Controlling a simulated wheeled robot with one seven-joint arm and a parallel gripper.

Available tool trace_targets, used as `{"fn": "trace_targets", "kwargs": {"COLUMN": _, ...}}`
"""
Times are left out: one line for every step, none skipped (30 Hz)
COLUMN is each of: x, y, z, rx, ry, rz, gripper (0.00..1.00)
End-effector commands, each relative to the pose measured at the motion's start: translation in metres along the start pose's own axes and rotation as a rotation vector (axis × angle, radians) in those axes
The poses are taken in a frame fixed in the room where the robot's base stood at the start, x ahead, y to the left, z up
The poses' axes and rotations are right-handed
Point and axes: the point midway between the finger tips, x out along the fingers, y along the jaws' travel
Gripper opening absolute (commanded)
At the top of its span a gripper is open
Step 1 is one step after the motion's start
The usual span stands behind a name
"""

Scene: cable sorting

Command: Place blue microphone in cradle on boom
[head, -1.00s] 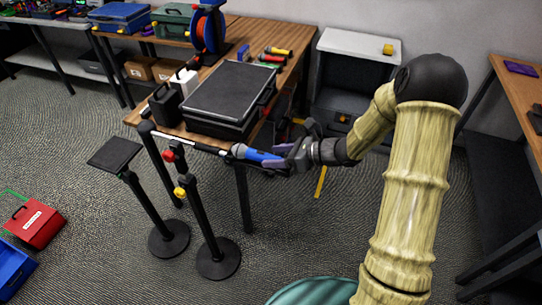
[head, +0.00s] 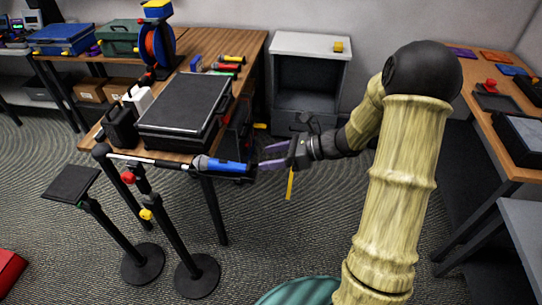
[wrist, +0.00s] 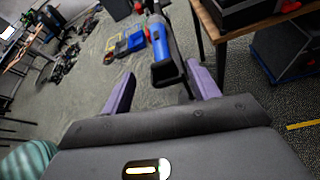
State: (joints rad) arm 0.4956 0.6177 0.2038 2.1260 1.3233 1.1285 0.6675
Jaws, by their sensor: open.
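The blue microphone (head: 222,166) lies along the right end of the boom (head: 150,160), in the dark cradle (head: 246,178). In the wrist view the blue microphone (wrist: 158,38) rests in the black cradle (wrist: 168,72) ahead of the fingers. My gripper (head: 266,157) is open just right of the microphone's end, with its purple fingers apart. In the wrist view my gripper (wrist: 160,92) has nothing between its fingertips that it grips; the cradle end shows beyond and between them.
A wooden table (head: 252,48) behind the boom carries a black case (head: 185,105), a cable reel (head: 158,45) and several other microphones. A grey cabinet (head: 310,45) stands behind my arm. Open floor lies in front.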

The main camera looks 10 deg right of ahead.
Motion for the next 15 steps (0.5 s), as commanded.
{"fn": "trace_targets", "kwargs": {"x": 0.000, "y": 0.000, "z": 0.000, "rx": 0.000, "ry": 0.000, "rz": -0.001, "gripper": 0.61}}
{"fn": "trace_targets", "kwargs": {"x": 0.000, "y": 0.000, "z": 0.000, "rx": 0.000, "ry": 0.000, "rz": 0.000, "gripper": 0.61}}
{"fn": "trace_targets", "kwargs": {"x": 0.000, "y": 0.000, "z": 0.000, "rx": 0.000, "ry": 0.000, "rz": 0.000, "gripper": 0.61}}
{"fn": "trace_targets", "kwargs": {"x": 0.001, "y": 0.000, "z": 0.000, "rx": 0.000, "ry": 0.000, "rz": 0.001, "gripper": 0.61}}
{"fn": "trace_targets", "kwargs": {"x": 0.001, "y": 0.000, "z": 0.000, "rx": -0.001, "ry": 0.001, "rz": 0.001, "gripper": 0.61}}
{"fn": "trace_targets", "kwargs": {"x": 0.001, "y": 0.002, "z": 0.000, "rx": -0.006, "ry": 0.006, "rz": 0.003, "gripper": 0.61}}
{"fn": "trace_targets", "kwargs": {"x": 0.001, "y": 0.003, "z": -0.001, "rx": -0.015, "ry": 0.015, "rz": 0.007, "gripper": 0.61}}
{"fn": "trace_targets", "kwargs": {"x": 0.002, "y": 0.006, "z": -0.002, "rx": -0.028, "ry": 0.028, "rz": 0.013, "gripper": 0.61}}
{"fn": "trace_targets", "kwargs": {"x": 0.003, "y": 0.012, "z": -0.004, "rx": -0.056, "ry": 0.056, "rz": 0.027, "gripper": 0.61}}
{"fn": "trace_targets", "kwargs": {"x": 0.004, "y": 0.017, "z": -0.006, "rx": -0.083, "ry": 0.085, "rz": 0.038, "gripper": 0.61}}
{"fn": "trace_targets", "kwargs": {"x": 0.005, "y": 0.024, "z": -0.009, "rx": -0.120, "ry": 0.119, "rz": 0.056, "gripper": 0.61}}
{"fn": "trace_targets", "kwargs": {"x": 0.006, "y": 0.035, "z": -0.015, "rx": -0.179, "ry": 0.176, "rz": 0.083, "gripper": 0.61}}
{"fn": "trace_targets", "kwargs": {"x": 0.006, "y": 0.043, "z": -0.019, "rx": -0.234, "ry": 0.224, "rz": 0.107, "gripper": 0.61}}
{"fn": "trace_targets", "kwargs": {"x": 0.005, "y": 0.053, "z": -0.025, "rx": -0.293, "ry": 0.276, "rz": 0.133, "gripper": 0.61}}
{"fn": "trace_targets", "kwargs": {"x": 0.002, "y": 0.065, "z": -0.032, "rx": -0.382, "ry": 0.350, "rz": 0.173, "gripper": 0.61}}
